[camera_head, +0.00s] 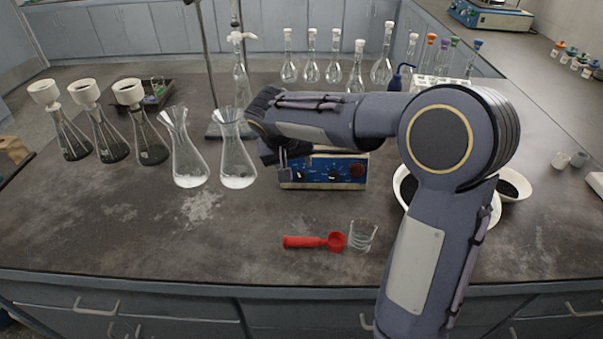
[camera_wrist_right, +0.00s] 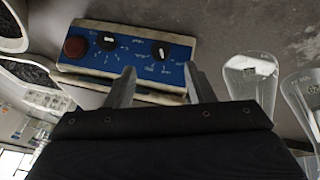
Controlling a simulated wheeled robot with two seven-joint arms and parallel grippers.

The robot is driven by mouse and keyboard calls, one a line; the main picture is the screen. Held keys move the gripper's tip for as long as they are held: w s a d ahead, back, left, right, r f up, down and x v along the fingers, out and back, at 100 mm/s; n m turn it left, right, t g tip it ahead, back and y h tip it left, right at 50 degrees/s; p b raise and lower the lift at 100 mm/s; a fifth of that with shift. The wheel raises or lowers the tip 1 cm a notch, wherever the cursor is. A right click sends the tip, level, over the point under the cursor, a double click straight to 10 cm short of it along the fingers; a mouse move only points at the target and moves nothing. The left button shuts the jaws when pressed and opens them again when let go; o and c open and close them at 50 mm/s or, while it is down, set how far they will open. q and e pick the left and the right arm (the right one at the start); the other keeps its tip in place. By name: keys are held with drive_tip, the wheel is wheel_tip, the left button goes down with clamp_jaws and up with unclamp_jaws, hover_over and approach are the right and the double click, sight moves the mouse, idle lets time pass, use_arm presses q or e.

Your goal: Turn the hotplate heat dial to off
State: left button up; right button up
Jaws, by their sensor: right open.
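The hotplate (camera_head: 340,183) stands on the bench with its blue control panel (camera_wrist_right: 135,62) facing the front. The panel has a red round knob (camera_wrist_right: 75,46) and two black dials with white pointers, one in the middle (camera_wrist_right: 107,40) and one at the right in the wrist view (camera_wrist_right: 160,49). Which dial is the heat dial cannot be read. My right gripper (camera_wrist_right: 159,68) is open and empty, its fingertips apart in front of the panel, nearly in line with the right-hand dial. In the head view, my right gripper (camera_head: 284,165) is at the panel's left end, partly hidden. My left gripper is out of view.
Two clear flasks (camera_head: 238,165) (camera_head: 190,165) stand just left of the hotplate. White bowls (camera_head: 512,187) stand to the right, partly behind my arm. The front left bench is clear.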

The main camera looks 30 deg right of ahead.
sight(299, 177)
drive_tip(key=x, duration=0.7)
drive_tip(key=shift+w+d+f, duration=0.1)
drive_tip(key=shift+w+f, duration=0.05)
drive_tip(key=shift+f, duration=0.15)
drive_tip(key=shift+c, duration=0.3)
drive_tip(key=c, duration=0.9)
drive_tip(key=shift+c, duration=0.2)
drive_tip(key=shift+h, duration=0.3)
drive_tip(key=n+h+b, duration=0.1)
drive_tip(key=n+g+h, duration=0.1)
drive_tip(key=shift+w+a+f+n+h+b, duration=0.1)
drive_tip(key=shift+a+f+n+h+b, duration=0.05)
drive_tip(key=shift+a+n+h+b, duration=0.2)
drive_tip(key=n+h+b, duration=0.1)
drive_tip(key=n+h, duration=0.2)
drive_tip(key=shift+a+f+n+h, duration=0.1)
drive_tip(key=shift+n+h, duration=0.15)
